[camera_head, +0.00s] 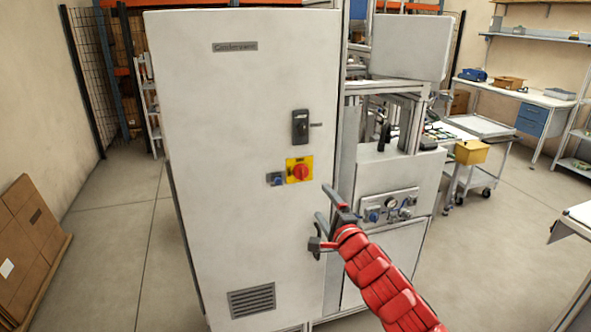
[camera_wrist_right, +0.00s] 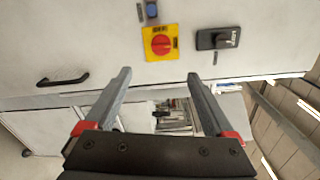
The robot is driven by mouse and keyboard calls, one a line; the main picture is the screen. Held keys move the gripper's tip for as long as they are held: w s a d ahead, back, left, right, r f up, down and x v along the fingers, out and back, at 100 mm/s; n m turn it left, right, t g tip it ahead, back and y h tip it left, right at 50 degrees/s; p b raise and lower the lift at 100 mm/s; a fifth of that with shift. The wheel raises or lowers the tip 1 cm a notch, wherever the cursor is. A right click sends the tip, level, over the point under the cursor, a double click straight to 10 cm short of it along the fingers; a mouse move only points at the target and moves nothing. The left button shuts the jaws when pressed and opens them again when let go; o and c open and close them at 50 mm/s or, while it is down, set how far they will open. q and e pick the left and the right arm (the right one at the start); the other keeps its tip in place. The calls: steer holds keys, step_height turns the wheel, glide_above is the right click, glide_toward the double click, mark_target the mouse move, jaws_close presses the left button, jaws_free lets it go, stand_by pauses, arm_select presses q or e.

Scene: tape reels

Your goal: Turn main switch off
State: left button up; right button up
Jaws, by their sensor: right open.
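My right gripper (camera_head: 321,202) is open and empty, in front of the cabinet's right edge, below and right of the switch. Its two fingers (camera_wrist_right: 158,76) stand apart in the wrist view, not touching the switch. The knob's exact angle is hard to tell. My left gripper does not show.
A black bar handle (camera_wrist_right: 62,79) shows in the wrist view. A machine with a gauge panel (camera_head: 388,210) stands right of the cabinet. Floor (camera_head: 115,225) at left is clear.

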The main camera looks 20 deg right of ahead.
steer(key=p, duration=0.3)
glide_toward(302, 175)
steer(key=w, duration=0.4)
steer(key=w+b, duration=0.1)
steer(key=w, duration=0.3)
steer(key=shift+w+d+f, duration=0.1)
steer(key=shift+d, duration=0.1)
steer(key=shift+w+a, duration=0.3)
steer(key=shift+w, duration=0.45)
